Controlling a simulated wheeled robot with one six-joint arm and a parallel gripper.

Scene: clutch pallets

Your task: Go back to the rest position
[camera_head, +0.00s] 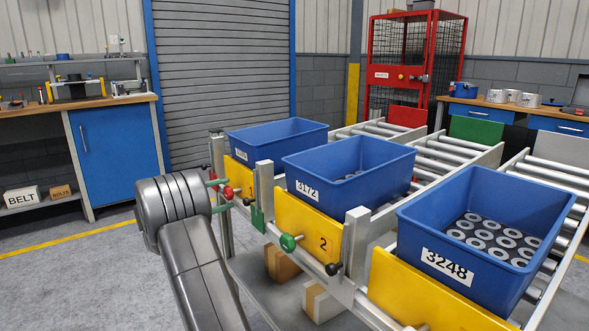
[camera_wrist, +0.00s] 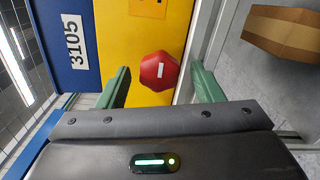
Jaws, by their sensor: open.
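My gripper (camera_wrist: 159,70) is open, its two green fingers apart with a red octagonal knob (camera_wrist: 158,71) between their tips in the picture. I see a gap on each side of the knob, and nothing is held. In the head view my gripper (camera_head: 222,195) is at the left lane, with the red knob (camera_head: 228,192) close to its fingers. My grey arm reaches up from the bottom to it. The knob is in front of a yellow plate (camera_wrist: 120,30), beside a blue bin labelled 3105 (camera_wrist: 50,45).
Blue bins 3172 (camera_head: 345,187) and 3248 (camera_head: 420,225) stand on roller lanes behind yellow plates. A green knob (camera_head: 288,242) juts out at the middle lane. Cardboard boxes (camera_head: 281,264) sit below. A workbench (camera_head: 85,105) stands left; open floor (camera_head: 70,275) lies at front left.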

